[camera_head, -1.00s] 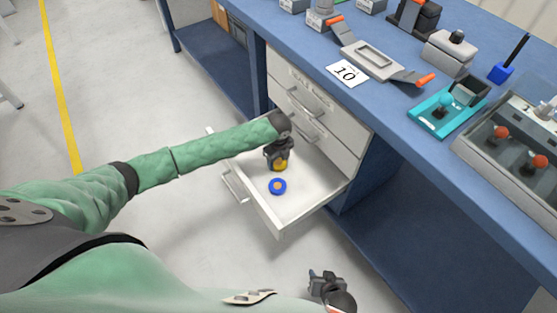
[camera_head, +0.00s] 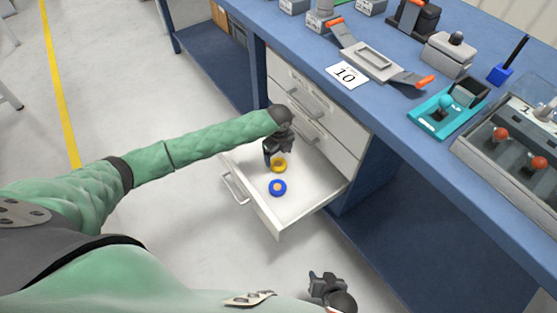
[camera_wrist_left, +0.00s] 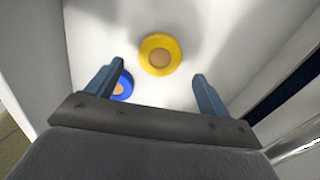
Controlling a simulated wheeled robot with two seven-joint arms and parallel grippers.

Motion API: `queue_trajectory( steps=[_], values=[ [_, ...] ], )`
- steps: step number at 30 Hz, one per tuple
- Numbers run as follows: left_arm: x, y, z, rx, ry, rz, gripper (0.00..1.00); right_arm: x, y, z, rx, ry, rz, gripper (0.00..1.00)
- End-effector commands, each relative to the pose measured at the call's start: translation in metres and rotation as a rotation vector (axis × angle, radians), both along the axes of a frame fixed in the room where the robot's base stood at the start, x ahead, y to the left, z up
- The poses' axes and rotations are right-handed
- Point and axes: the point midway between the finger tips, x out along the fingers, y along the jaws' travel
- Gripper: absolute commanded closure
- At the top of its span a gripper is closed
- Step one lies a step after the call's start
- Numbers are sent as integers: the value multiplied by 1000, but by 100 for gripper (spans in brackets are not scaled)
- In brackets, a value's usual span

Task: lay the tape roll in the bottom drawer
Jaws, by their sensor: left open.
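A yellow tape roll (camera_head: 279,165) with a tan core lies flat in the open bottom drawer (camera_head: 308,192). A blue roll (camera_head: 277,188) lies in the same drawer, nearer its front. My left gripper (camera_head: 270,158) is open and empty, just above and beside the yellow roll. In the left wrist view, the yellow roll (camera_wrist_left: 160,40) lies beyond the spread fingers (camera_wrist_left: 158,72), apart from them. The blue roll (camera_wrist_left: 124,92) is partly hidden behind the left-hand finger. My right gripper (camera_head: 325,282) is low in front of the bench; its jaw opening is unclear.
Closed drawers with handles (camera_head: 305,103) stand above the open one. The blue bench top (camera_head: 395,110) carries a card marked 10 (camera_head: 347,75), a grey fixture (camera_head: 372,60), a teal tray (camera_head: 430,122) and a clear-lidded box (camera_head: 505,140). The floor left of the drawer is clear.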

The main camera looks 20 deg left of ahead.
Motion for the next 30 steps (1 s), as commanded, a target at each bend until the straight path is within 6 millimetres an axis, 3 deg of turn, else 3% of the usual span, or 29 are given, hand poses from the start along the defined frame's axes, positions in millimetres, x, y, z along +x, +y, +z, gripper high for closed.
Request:
queue_trajectory(
  steps=[6, 12, 30],
  values=[
    [1, 0, 42, 0, -2, -1, 19, 4, 0, 11, 4, -10, 0, 64],
    [0, 0, 65, -1, -1, 0, 19, 3, 0, 10, 3, -6, 1, 64],
    [0, 0, 73, 0, 0, 0, 19, 1, 1, 9, 2, -1, 1, 64]
  ],
)
